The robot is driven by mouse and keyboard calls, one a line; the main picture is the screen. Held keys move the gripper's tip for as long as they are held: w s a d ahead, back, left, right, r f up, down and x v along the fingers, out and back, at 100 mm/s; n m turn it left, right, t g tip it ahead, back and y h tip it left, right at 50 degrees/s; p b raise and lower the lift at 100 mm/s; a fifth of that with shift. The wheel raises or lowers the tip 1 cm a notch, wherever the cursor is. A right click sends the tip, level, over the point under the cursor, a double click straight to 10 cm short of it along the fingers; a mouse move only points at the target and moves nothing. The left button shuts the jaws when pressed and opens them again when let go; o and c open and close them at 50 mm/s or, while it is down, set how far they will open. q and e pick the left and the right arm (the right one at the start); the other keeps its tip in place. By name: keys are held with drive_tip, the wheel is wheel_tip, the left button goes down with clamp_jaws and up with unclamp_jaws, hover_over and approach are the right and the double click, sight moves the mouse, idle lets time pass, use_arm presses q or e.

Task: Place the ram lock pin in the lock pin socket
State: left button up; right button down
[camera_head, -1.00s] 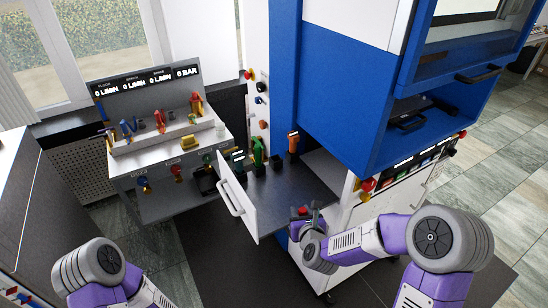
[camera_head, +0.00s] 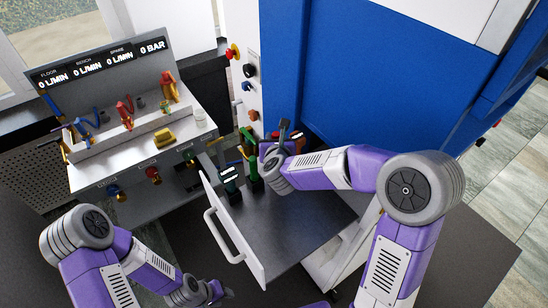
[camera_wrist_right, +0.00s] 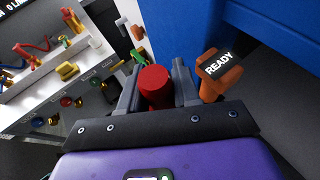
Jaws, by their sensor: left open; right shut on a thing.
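A red cylinder, likely the ram lock pin (camera_wrist_right: 153,82), sits between the fingers of my right gripper (camera_wrist_right: 157,88) in the right wrist view. The right gripper (camera_head: 283,135) is shut on it, over the back of the drawer by the blue press. Its lower end is hidden. An orange holder with a READY display (camera_wrist_right: 218,75) stands just right of the fingers, apart from the pin. I cannot tell which part is the lock pin socket. My left gripper (camera_head: 222,292) is open and empty, low in front of the drawer.
A bench with coloured valves (camera_head: 150,150) is further left; the blue press (camera_head: 370,90) rises behind.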

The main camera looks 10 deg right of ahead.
wheel_tip(320, 180, down, 2)
drive_tip(key=shift+s+f, duration=0.1)
drive_tip(key=shift+f, duration=0.15)
wheel_tip(320, 180, down, 4)
drive_tip(key=shift+r+b, duration=0.1)
drive_tip(key=shift+b, duration=0.4)
drive_tip(key=shift+f, duration=0.2)
drive_tip(key=c, duration=0.8)
unclamp_jaws()
